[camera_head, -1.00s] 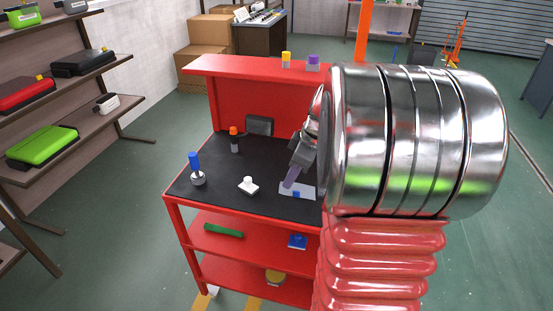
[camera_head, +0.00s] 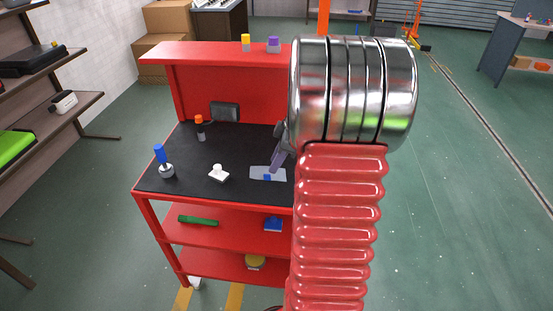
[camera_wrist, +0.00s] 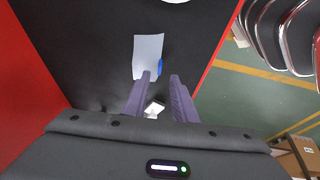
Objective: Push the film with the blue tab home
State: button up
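The film is a pale, thin sheet (camera_head: 258,171) lying flat on the cart's black top, with a blue tab (camera_head: 267,178) at its front edge. In the wrist view the film (camera_wrist: 148,52) lies just beyond my fingertips, with its blue tab (camera_wrist: 160,67) at its right edge. My gripper (camera_wrist: 160,77) has its two purple fingers apart, with nothing held between them. In the head view my gripper (camera_head: 275,164) points down at the film's back edge; I cannot tell whether it touches. My arm hides the cart's right part.
A white knobbed block (camera_head: 218,174), a blue-handled tool (camera_head: 161,160) and an orange-capped item (camera_head: 200,128) stand left on the cart top. Yellow (camera_head: 246,43) and purple (camera_head: 273,45) blocks sit on the upper ledge. A white round thing (camera_wrist: 175,1) shows at the wrist view's top.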

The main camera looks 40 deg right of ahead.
aim_at(268, 175)
jog(key=shift+x, duration=3.25)
grip_shut()
jog(key=shift+r, duration=2.05)
